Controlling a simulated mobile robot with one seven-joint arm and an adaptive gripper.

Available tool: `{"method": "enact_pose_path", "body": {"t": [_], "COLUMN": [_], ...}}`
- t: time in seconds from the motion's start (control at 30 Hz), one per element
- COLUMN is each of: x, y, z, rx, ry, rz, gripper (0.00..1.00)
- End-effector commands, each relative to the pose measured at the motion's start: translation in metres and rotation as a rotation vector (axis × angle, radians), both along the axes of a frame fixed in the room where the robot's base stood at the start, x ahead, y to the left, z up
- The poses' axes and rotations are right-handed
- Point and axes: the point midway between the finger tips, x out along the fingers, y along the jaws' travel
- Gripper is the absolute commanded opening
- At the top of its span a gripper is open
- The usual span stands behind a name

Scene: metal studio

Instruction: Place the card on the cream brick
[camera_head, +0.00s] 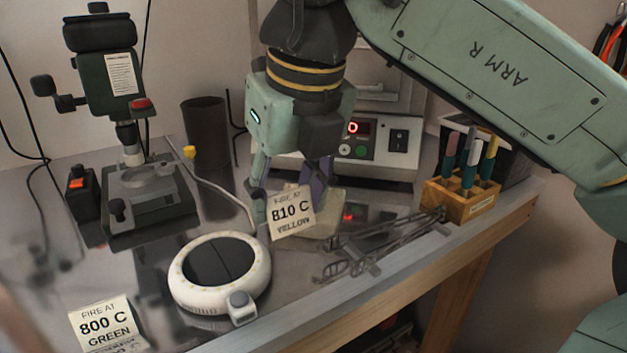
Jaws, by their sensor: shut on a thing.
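My gripper (288,190) is over the middle of the metal bench, pointing down, with its fingers at the card (291,212). This small cream card reads "FIRE AT 810 C YELLOW" and is held tilted, its face toward the camera. The cream brick (329,226), a low pale slab, lies on the bench just behind and right of the card. The card and gripper hide part of it. I cannot tell whether the card touches the brick. A second card (105,325), reading "FIRE AT 800 C GREEN", is at the lower left.
A round white device (188,294) stands left of the card. Metal tongs (380,248) lie right of the brick near the front edge. A wooden tool holder (463,203) stands at right. A control unit (390,160) is behind, and a dark press (150,200) at left.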

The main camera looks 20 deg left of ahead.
Motion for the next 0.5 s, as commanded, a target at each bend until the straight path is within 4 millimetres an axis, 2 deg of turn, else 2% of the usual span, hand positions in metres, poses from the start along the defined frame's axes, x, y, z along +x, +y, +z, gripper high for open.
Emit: {"method": "enact_pose_path", "body": {"t": [0.1,0.3,0.5], "x": [0.032,0.083,0.112], "y": [0.007,0.016,0.021], "z": [0.000,-0.005,-0.009], "rx": [0.003,0.003,0.001], "ry": [0.006,0.004,0.002], "rz": [0.000,0.000,0.000], "gripper": [0.37,0.37,0.37]}}
